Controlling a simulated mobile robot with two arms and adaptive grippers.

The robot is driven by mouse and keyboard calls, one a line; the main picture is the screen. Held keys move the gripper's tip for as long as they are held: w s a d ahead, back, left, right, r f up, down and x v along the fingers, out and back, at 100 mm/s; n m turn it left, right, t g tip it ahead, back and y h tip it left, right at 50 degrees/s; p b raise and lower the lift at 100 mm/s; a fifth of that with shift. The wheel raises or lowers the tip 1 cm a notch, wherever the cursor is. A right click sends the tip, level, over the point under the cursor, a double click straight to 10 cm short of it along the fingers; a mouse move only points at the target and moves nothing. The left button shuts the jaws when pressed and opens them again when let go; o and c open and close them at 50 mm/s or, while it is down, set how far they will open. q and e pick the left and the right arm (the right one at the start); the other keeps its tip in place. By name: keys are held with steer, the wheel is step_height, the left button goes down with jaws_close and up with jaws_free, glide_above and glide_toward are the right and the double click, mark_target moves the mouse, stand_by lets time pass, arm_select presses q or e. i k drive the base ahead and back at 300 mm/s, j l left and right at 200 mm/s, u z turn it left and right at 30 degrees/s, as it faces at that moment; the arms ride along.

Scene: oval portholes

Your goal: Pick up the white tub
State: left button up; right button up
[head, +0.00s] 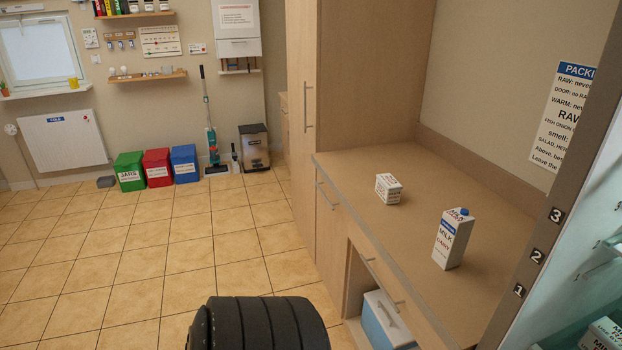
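I cannot make out a thing that is clearly a white tub. A small white box-like pack (389,188) with dark print lies on the brown counter (350,170), toward its back left. A white milk carton (453,238) with a blue cap stands upright on the same counter, nearer and to the right. The two are apart. Neither of my grippers shows in the head view.
A tall wooden cabinet (370,70) stands behind the counter. A pale blue container (385,322) sits in an open space below it. A shelved unit with more cartons (604,336) is at the right edge. Green (130,171), red (157,168) and blue bins (185,164) line the far wall. The tiled floor at left is clear.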

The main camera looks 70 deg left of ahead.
mark_target(390, 190)
steer(key=u, duration=1.9)
steer(key=z, duration=0.25)
